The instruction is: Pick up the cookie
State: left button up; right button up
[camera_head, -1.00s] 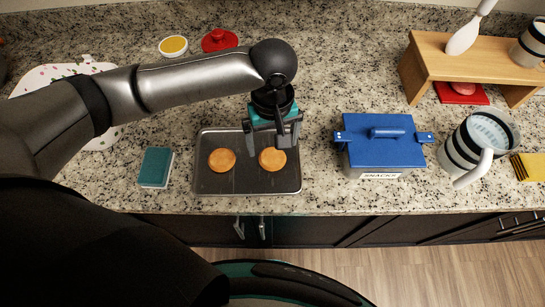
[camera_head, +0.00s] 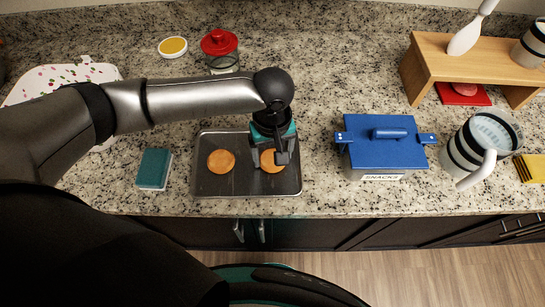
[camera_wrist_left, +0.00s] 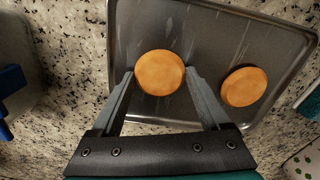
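Two round golden cookies lie on a dark metal baking tray (camera_head: 235,185). The right cookie (camera_head: 268,160) is partly hidden by my left gripper (camera_head: 270,163) in the head view. In the left wrist view this cookie (camera_wrist_left: 160,72) sits between the tips of my open left gripper (camera_wrist_left: 160,82), and I cannot tell whether they touch it. The other cookie (camera_head: 221,161) lies to the left on the tray; in the wrist view it shows at the right (camera_wrist_left: 244,86). My right gripper is not in view.
A blue-lidded box labelled SNACKS (camera_head: 385,150) stands right of the tray. A teal sponge-like block (camera_head: 154,168) lies left of it. A red-lidded jar (camera_head: 220,50) stands behind. A striped pitcher (camera_head: 470,150) and a wooden stand (camera_head: 430,65) are at the right.

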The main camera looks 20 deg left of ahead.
pick_arm(q)
jog(key=c, duration=0.7)
jog(key=shift+c, duration=0.2)
notch_tip(320, 180, up, 20)
jog(key=p, duration=0.3)
jog(key=shift+p, duration=0.35)
